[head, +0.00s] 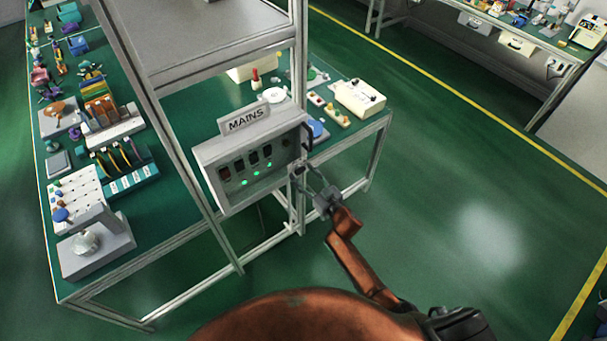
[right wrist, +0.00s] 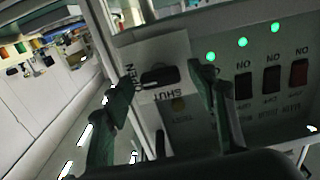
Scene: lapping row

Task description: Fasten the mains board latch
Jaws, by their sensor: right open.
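The mains board (head: 207,157) is a grey box with a MAINS sign on top, fixed to the bench frame. In the right wrist view its latch (right wrist: 158,77) is a black turn knob on a pale plate marked OPEN and SHUT. The knob lies crosswise, one end toward the word OPEN. My right gripper (head: 306,172) is open at the board's lower right corner. In the right wrist view its fingers (right wrist: 165,80) stand on either side of the knob; I cannot tell whether they touch it. My left gripper is not in view.
The board's face has dark switches (right wrist: 271,79) and lit green lamps (right wrist: 242,42). A frame post (head: 299,80) stands close behind the gripper. The green bench (head: 160,190) holds racks and tools at left. Open green floor (head: 470,200) lies to the right.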

